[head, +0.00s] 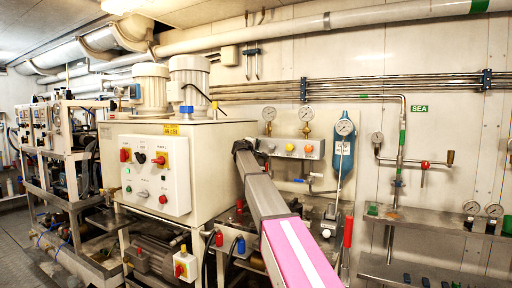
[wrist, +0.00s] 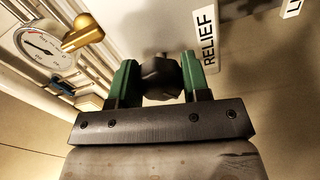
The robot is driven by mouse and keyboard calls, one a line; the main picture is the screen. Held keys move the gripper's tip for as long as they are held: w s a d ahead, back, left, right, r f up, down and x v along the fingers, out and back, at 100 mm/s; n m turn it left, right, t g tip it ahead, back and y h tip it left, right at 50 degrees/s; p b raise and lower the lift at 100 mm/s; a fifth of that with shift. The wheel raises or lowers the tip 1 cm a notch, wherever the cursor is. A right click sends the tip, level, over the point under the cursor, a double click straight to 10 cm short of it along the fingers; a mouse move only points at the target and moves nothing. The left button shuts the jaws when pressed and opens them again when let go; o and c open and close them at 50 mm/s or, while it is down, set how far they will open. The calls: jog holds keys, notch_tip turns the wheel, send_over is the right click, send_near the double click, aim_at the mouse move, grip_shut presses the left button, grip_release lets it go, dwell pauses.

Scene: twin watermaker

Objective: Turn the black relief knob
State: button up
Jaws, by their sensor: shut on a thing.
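The black relief knob (wrist: 160,78) shows in the wrist view, beside a white label reading RELIEF (wrist: 207,38). My gripper (wrist: 156,80) has its two green fingers on either side of the knob and is shut on it. In the head view my grey and pink arm reaches toward the panel beside the large cream cabinet (head: 222,160). The relief knob and the fingertips are hidden behind my arm in that view.
A pressure gauge (wrist: 44,45) and a brass fitting (wrist: 82,33) are close to the left of my gripper in the wrist view. In the head view, a small panel with coloured knobs (head: 291,149) and a blue-backed gauge (head: 344,128) are right of my arm.

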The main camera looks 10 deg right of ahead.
jog(key=shift+m, duration=0.4)
jog(key=shift+f, duration=0.1)
jog(key=o, duration=0.9)
jog(key=shift+o, duration=0.2)
jog(key=shift+s+a, duration=0.1)
jog(key=v, duration=1)
jog(key=shift+s+a, duration=0.15)
jog(key=shift+s, duration=0.1)
